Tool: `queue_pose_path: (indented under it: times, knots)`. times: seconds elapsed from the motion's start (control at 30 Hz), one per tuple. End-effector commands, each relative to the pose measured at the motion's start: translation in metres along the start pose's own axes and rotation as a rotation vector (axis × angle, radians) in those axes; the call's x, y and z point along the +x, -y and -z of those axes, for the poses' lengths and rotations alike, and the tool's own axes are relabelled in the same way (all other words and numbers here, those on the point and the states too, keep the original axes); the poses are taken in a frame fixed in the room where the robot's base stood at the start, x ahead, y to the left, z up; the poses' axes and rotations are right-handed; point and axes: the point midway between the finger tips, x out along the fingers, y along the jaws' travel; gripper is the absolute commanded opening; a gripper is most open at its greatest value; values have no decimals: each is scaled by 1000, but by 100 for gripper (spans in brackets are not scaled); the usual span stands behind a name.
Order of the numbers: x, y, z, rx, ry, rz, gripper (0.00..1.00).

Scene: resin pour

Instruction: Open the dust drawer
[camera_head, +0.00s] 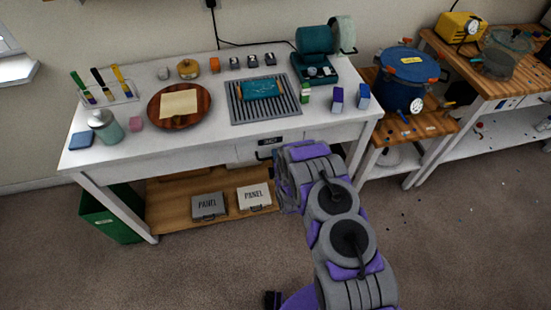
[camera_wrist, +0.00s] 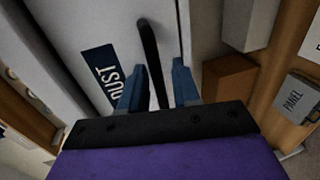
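The dust drawer (camera_head: 244,154) is a white front under the white table's edge, with a dark label (camera_head: 270,141) above its black handle (camera_head: 263,156). It looks flush with the table front, though my arm hides its right part. In the wrist view the white drawer front (camera_wrist: 84,30) carries the label "DUST" (camera_wrist: 101,72). The black bar handle (camera_wrist: 149,48) runs down between the two blue fingers of my gripper (camera_wrist: 157,82). The fingers are open, with a visible gap on each side of the handle. In the head view my arm hides the fingers.
The white table (camera_head: 75,158) bears a slotted grille (camera_head: 237,110), a round wooden board (camera_head: 155,107) and small jars. Below, a wooden shelf (camera_head: 180,185) holds two panel boxes (camera_head: 208,206) (camera_head: 254,197). A green bin (camera_head: 108,222) stands at left. Floor at front left is clear.

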Motion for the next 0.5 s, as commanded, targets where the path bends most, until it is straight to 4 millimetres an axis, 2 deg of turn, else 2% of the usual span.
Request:
queue_pose_path:
  times: [0.37,0.5]
  knots:
    - [6,-1,0,-1,-1,-2,31]
    - [6,-1,0,0,-1,-1,21]
